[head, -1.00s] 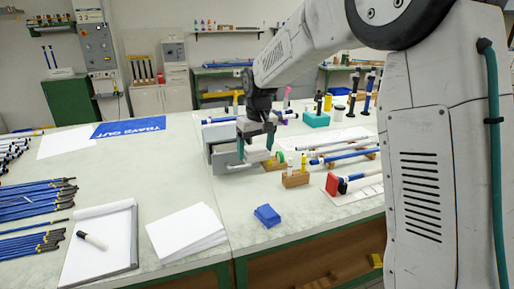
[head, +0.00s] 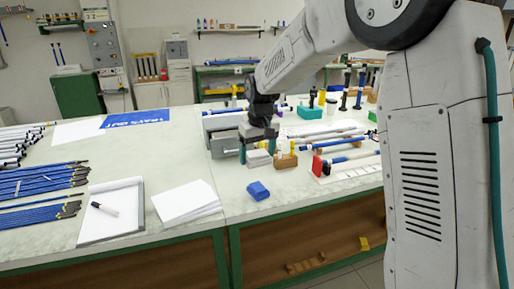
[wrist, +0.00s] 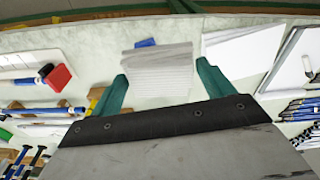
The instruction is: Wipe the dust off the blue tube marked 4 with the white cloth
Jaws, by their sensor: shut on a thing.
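My gripper (head: 258,148) is shut on a white, ridged, folded cloth (wrist: 158,72), held between its green fingertips (wrist: 162,88). In the head view the cloth (head: 258,158) shows under the fingers, just above the bench or touching it; I cannot tell which. Blue-and-white tubes lie to the right of my gripper. One blue tube (head: 345,158) lies by a red block, and part of it shows in the wrist view (wrist: 28,80). Another blue tube (head: 335,142) lies behind it. No number 4 or dust is readable on any tube.
The red block (head: 317,166) stands farther right. White paper (head: 187,202) lies front left; bare bench surrounds it.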

